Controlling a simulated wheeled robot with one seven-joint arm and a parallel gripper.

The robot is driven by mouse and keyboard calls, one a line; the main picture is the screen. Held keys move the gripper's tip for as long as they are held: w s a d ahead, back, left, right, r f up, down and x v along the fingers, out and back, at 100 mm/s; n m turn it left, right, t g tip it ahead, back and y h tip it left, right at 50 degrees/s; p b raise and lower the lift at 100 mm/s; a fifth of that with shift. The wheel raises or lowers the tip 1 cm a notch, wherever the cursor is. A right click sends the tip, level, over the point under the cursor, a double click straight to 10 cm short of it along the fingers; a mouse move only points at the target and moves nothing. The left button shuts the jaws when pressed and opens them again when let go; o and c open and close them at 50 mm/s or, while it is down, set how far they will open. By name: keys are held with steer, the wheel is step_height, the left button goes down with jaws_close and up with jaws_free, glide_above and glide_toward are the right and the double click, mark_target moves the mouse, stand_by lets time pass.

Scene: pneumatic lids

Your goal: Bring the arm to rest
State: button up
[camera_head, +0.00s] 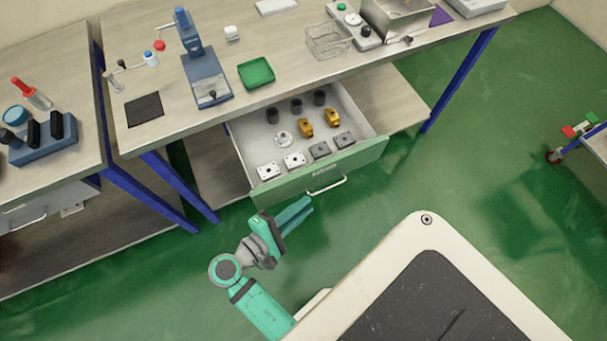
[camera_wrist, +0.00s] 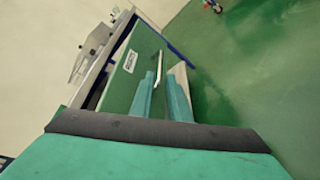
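My gripper (camera_head: 305,206) hangs over the green floor, just below and in front of the open drawer (camera_head: 270,195). In the wrist view the green drawer front (camera_wrist: 130,75) lies beyond the fingers, and the handle is partly hidden. My arm is bent at the elbow.
The drawer holds dark cylinders (camera_head: 296,106), yellow fittings (camera_head: 305,129) and several plates (camera_head: 294,160). The workbench (camera_head: 290,60) carries a blue press (camera_head: 203,70), a green tray (camera_head: 256,73) and a wire basket (camera_head: 328,40). A side bench (camera_head: 60,75) stands left.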

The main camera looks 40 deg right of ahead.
steer(key=shift+f, duration=0.1)
steer(key=a+f+n+t+y, duration=0.2)
steer(key=a+f+t+y, duration=0.4)
steer(key=f, duration=0.3)
steer(key=s+a+f+m+t+y, duration=0.1)
steer(key=s+a+t+y, duration=0.2)
steer(key=a+y, duration=0.3)
steer(key=s+a+r+m+t+y, duration=0.1)
steer(key=s+a+r+m+t, duration=0.2)
steer(key=r, duration=0.5)
steer(key=s+a+r+m+t+y, duration=0.2)
steer(key=s+a+r+m, duration=0.1)
steer(key=r, duration=0.5)
steer(key=shift+s+a+r+m+t, duration=0.15)
steer(key=shift+a+m+t, duration=0.25)
steer(key=shift+m, duration=0.5)
steer(key=shift+a, duration=0.1)
